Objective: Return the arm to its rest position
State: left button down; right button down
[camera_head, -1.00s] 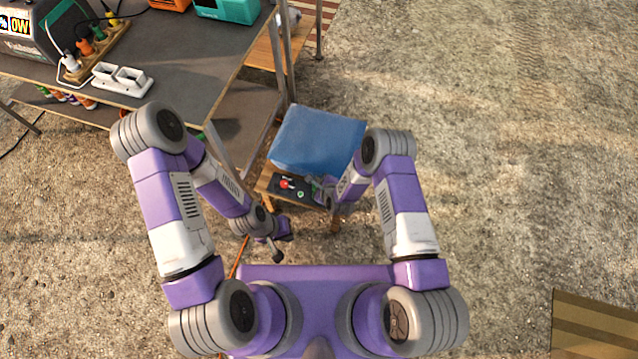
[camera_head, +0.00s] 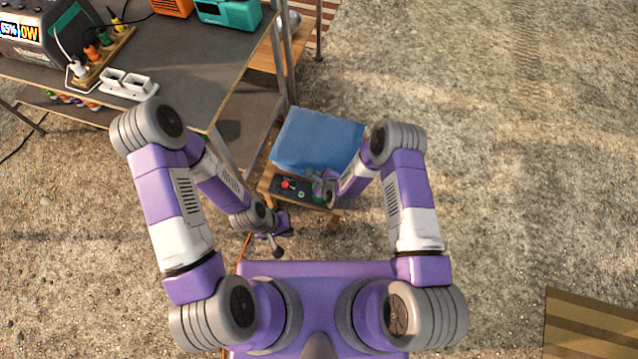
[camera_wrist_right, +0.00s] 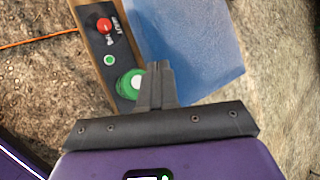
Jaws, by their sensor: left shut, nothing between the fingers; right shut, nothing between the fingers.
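My right arm reaches in from the right, and its gripper (camera_head: 318,188) is at the right end of a black control panel (camera_head: 290,187) on a small wooden stand. In the right wrist view the shut, empty fingers (camera_wrist_right: 158,72) are beside a green round button with a white centre (camera_wrist_right: 131,83); I cannot tell whether they touch it. My left arm comes in from the left. Its gripper (camera_head: 277,250) is lower, in front of the stand, shut and empty, with its fingers small in view.
A blue box (camera_head: 318,142) sits behind the panel. The panel has a red button (camera_wrist_right: 103,25) and a small green light (camera_wrist_right: 110,60). The ground at right is open.

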jog(key=shift+f, duration=0.1)
dwell(0.3)
jog(key=s+d+r+n+g+p, duration=0.1)
jog(key=s+d+r+n+g, duration=0.1)
jog(key=s+n, duration=0.4)
jog(key=s+d+r+n+g+p, duration=0.2)
jog(key=s+d+r+n+g, duration=0.1)
jog(key=s+r+n, duration=0.3)
jog(key=s+d+r+n+g+p, duration=0.1)
jog(key=s+d+r+n+g, duration=0.1)
jog(key=s+d+r+n, duration=0.2)
jog(key=s+n, duration=0.3)
jog(key=s, duration=0.3)
jog(key=shift+d+r+n+g, duration=0.25)
jog(key=shift+r+n+g, duration=0.05)
jog(key=shift+r+g, duration=0.1)
dwell(1.0)
